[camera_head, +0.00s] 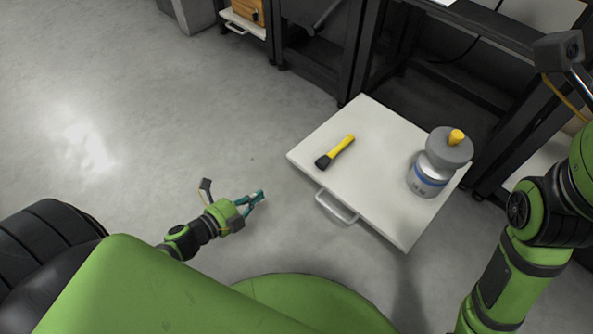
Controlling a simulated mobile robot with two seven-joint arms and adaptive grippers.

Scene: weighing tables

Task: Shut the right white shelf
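The right white shelf (370,178) is pulled out from under a black table. A pale handle (337,207) is on its front edge, facing me.
Black table legs (352,62) stand behind the shelf. Another white shelf (243,22) with a handle and a wooden box (248,10) is at the top. A grey bin (188,12) stands at the top left. The floor left of the shelf is clear.

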